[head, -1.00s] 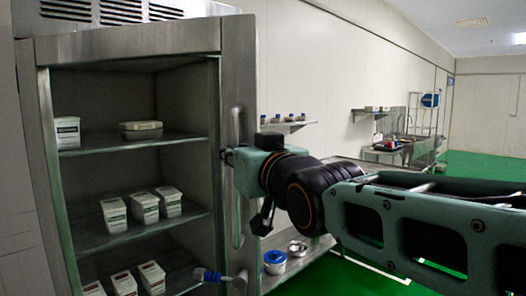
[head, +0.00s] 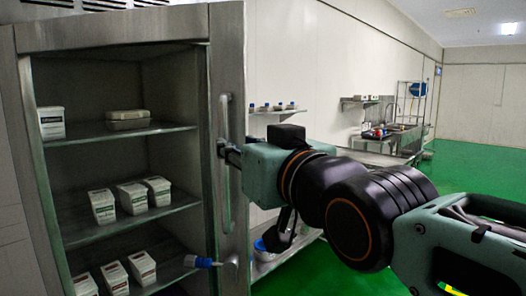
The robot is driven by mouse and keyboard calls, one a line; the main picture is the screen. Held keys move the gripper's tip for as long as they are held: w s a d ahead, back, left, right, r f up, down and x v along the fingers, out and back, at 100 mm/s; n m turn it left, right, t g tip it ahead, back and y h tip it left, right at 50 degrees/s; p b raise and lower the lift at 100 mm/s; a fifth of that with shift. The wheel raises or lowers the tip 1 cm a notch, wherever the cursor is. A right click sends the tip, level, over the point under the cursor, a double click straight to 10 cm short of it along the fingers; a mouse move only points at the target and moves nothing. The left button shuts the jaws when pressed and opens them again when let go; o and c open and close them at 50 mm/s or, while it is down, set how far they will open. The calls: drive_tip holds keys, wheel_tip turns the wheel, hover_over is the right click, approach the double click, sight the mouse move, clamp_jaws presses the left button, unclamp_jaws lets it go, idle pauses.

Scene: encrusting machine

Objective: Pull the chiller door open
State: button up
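The steel chiller (head: 110,36) fills the left of the head view, its shelves and contents in plain sight. A narrow upright steel panel, apparently part of the chiller door (head: 233,60), stands along its right side, seen at a steep angle. A vertical bar handle (head: 225,205) runs down this panel. My gripper (head: 225,150) reaches in from the right at the upper middle of the handle, its thin fingers at the bar. Whether they are closed around it is too small to tell.
White tubs (head: 132,196) stand on the chiller's shelves. A blue-tipped fitting (head: 202,262) sticks out near the panel's lower part. A wall shelf (head: 275,110) with small items and a steel bench (head: 380,155) stand beyond. Green floor (head: 470,165) is open at the right.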

drive_tip(key=shift+v, duration=1.85)
